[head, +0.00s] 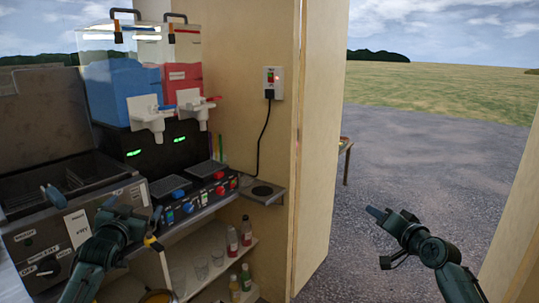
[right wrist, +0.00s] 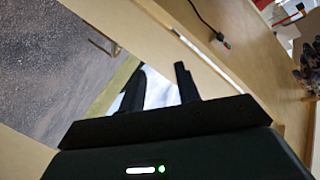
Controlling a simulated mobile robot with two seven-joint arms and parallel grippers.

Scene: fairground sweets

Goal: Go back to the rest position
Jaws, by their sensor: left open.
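My left gripper (head: 132,210) is at the lower left of the head view, in front of the fryer and the slush machine. Its fingers are apart and I see nothing held between them. My right gripper (head: 381,237) is at the lower right of the head view, in front of the open doorway and apart from anything. In the right wrist view its two dark fingers (right wrist: 160,85) stand apart with only background between them.
A slush machine (head: 160,150) with blue and red tanks stands on a counter beside a dark fryer (head: 45,130). Shelves below hold glasses and bottles (head: 246,230). A wall switch (head: 273,82) has a hanging cable. The doorway opens onto gravel (head: 420,140).

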